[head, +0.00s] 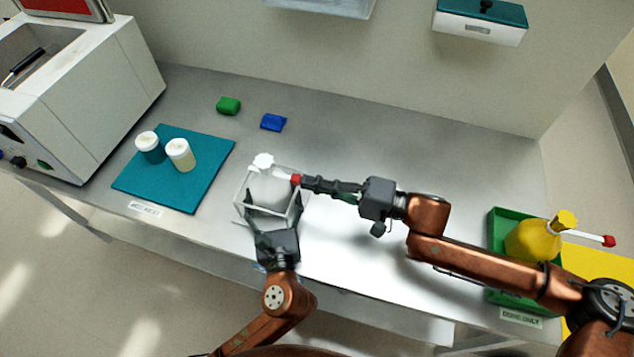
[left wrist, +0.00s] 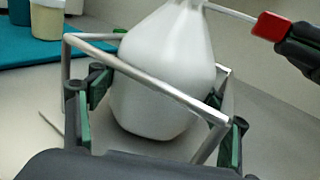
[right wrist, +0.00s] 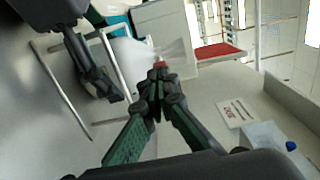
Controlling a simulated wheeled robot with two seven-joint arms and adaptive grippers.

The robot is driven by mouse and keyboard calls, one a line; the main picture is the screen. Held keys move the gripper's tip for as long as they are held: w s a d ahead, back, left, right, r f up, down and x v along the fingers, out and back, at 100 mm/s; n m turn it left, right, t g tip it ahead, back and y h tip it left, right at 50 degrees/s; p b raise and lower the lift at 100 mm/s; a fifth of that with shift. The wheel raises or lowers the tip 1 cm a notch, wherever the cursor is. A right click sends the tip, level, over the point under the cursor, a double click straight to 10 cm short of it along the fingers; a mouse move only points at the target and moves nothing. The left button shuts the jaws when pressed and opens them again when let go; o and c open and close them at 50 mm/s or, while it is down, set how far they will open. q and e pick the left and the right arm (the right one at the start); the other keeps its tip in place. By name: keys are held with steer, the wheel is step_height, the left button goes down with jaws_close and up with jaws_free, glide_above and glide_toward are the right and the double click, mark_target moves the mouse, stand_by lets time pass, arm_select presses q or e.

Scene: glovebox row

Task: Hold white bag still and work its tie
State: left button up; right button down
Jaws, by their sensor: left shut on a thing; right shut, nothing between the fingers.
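The white bag (head: 268,190) stands upright inside an open metal frame (head: 237,203), its gathered neck at the top. My left gripper (head: 274,197) has one finger on each side of the bag and is shut on it; the bag's body also fills the left wrist view (left wrist: 160,90). A thin white tie (head: 281,173) runs from the neck to a red end (head: 297,180). My right gripper (head: 305,183) is shut with its tips right at that red end, which also shows in the right wrist view (right wrist: 160,64). I cannot see whether they touch.
A teal mat (head: 190,190) with two jars lies left. Green (head: 228,105) and blue (head: 273,122) blocks lie behind. A yellow bag (head: 533,240) with a red-ended tie sits in a green tray (head: 497,225) at right. The bench's back right is clear.

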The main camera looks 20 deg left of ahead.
mark_target(274, 209)
steer(key=shift+d, duration=0.15)
steer(key=d, duration=1.3)
steer(key=shift+s+d, duration=0.2)
steer(key=shift+d, duration=0.2)
arm_select(q)
steer(key=o, duration=1.5)
steer(key=shift+o, duration=0.2)
steer(key=v, duration=0.7)
steer(key=shift+s, duration=0.15)
steer(key=shift+s+d, duration=0.1)
steer(key=shift+d, duration=0.1)
